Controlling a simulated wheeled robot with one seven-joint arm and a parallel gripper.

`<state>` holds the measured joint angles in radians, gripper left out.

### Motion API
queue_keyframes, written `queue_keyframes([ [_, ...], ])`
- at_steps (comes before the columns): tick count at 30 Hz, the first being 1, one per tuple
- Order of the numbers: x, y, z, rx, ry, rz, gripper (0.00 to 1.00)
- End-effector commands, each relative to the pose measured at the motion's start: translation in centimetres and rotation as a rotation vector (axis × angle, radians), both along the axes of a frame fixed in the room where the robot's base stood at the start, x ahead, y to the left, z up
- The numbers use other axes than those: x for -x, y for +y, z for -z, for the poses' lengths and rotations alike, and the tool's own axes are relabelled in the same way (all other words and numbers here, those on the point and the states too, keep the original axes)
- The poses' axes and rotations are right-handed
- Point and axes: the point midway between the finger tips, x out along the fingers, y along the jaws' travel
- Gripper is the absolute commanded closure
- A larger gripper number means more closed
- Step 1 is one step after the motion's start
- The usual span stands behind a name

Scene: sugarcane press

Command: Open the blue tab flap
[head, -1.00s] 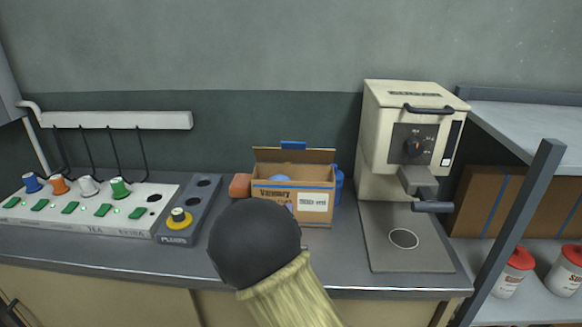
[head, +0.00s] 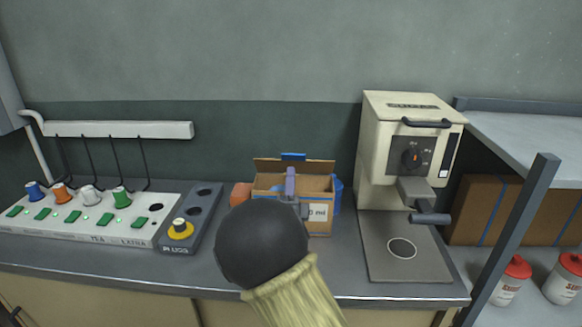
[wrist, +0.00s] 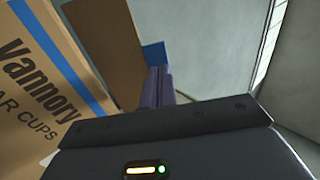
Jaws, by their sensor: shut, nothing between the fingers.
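A cardboard box (head: 322,197) stands on the counter with its top open. Its back flap (head: 322,166) stands raised at the rear edge, with a blue tab (head: 293,156) at the top middle. My gripper (head: 291,172) is shut and empty, its purple fingers pointing up over the box, just in front of the flap in the head view. In the wrist view the fingertips (wrist: 158,72) overlap the lower part of the blue tab (wrist: 153,52), beside the brown flap (wrist: 105,40). I cannot tell whether they touch. My arm hides the box's lower left front.
A cream press machine (head: 400,150) stands close right of the box. An orange-brown block (head: 240,195) and a blue object (head: 337,193) flank the box. A dark plug strip (head: 197,215) and a white cup panel (head: 95,222) lie left.

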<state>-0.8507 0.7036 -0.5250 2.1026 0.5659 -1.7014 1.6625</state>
Motion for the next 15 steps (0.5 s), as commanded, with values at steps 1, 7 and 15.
queue_keyframes([
  [1,-0.6,0.0,-0.6,0.001,-0.002,-0.001,1.0],
  [7,-2.0,0.0,-1.5,0.0,0.0,-0.001,1.0],
  [15,-2.1,0.0,-1.5,0.0,0.001,0.0,1.0],
])
